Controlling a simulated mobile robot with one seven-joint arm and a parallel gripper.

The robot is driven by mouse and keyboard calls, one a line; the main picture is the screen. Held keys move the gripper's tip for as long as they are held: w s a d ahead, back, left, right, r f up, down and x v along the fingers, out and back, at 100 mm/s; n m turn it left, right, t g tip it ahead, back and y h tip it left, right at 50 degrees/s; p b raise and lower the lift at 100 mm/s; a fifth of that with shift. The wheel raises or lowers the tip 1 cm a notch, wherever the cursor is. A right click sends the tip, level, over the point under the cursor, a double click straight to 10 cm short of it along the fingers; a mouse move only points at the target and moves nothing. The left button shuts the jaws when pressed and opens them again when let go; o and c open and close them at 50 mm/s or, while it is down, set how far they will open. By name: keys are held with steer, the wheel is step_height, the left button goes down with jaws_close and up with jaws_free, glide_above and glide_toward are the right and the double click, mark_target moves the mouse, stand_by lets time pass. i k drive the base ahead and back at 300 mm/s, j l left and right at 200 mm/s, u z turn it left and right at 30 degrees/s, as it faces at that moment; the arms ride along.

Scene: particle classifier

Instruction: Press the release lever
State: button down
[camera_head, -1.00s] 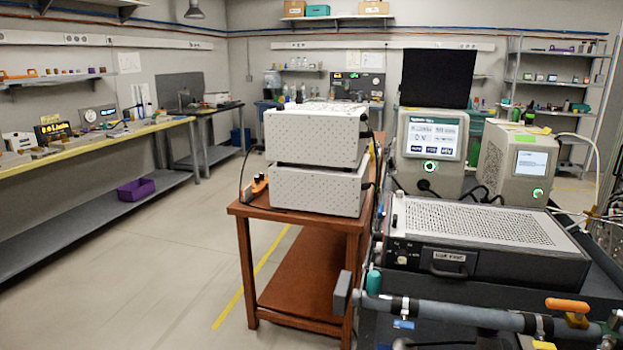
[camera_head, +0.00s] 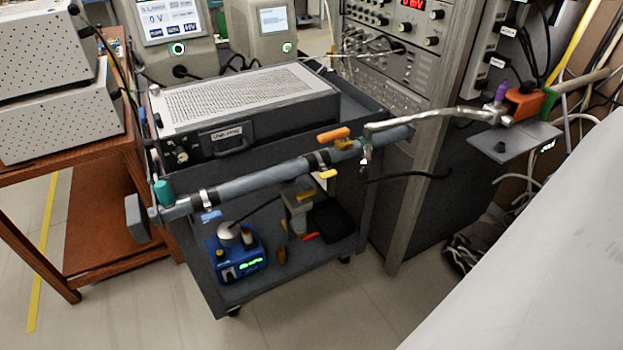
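A long grey tube (camera_head: 260,180) runs along the front of a dark cart. An orange handle (camera_head: 333,134) sits on top of it toward its right end. A yellow handle (camera_head: 327,174) hangs just under the tube, and a small blue tab (camera_head: 211,216) sits near its left end. A teal cap (camera_head: 163,192) stands at the left end. No label marks any of these as the release lever, so I cannot tell which part it is. My gripper is not in view.
The dark cart (camera_head: 185,212) carries a perforated unit (camera_head: 235,105) on top and a blue device (camera_head: 236,258) below. A brown table (camera_head: 55,175) stands left, a tall instrument rack (camera_head: 430,150) right. A pale surface fills the lower right corner. The floor before the cart is clear.

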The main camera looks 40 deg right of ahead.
mark_target(302, 196)
steer(key=i+j+z, duration=0.85)
steer(key=j, duration=0.2)
steer(key=i+j+z, duration=0.25)
steer(key=j+z, duration=0.2)
steer(key=j, duration=0.2)
steer(key=i+j+z, duration=0.15)
steer(key=j+z, duration=0.3)
steer(key=j, duration=0.3)
steer(key=j+z, duration=0.4)
steer(key=j, duration=0.35)
steer(key=k+j+z, duration=0.1)
steer(key=j+z, duration=0.35)
steer(key=j, duration=0.35)
steer(key=k+l+u, duration=0.1)
steer(key=k+l, duration=0.2)
steer(key=l+z, duration=0.1)
steer(key=i+j, duration=0.15)
steer(key=i, duration=0.15)
steer(key=i+j, duration=0.15)
steer(key=i+z, duration=0.05)
steer(key=i, duration=0.1)
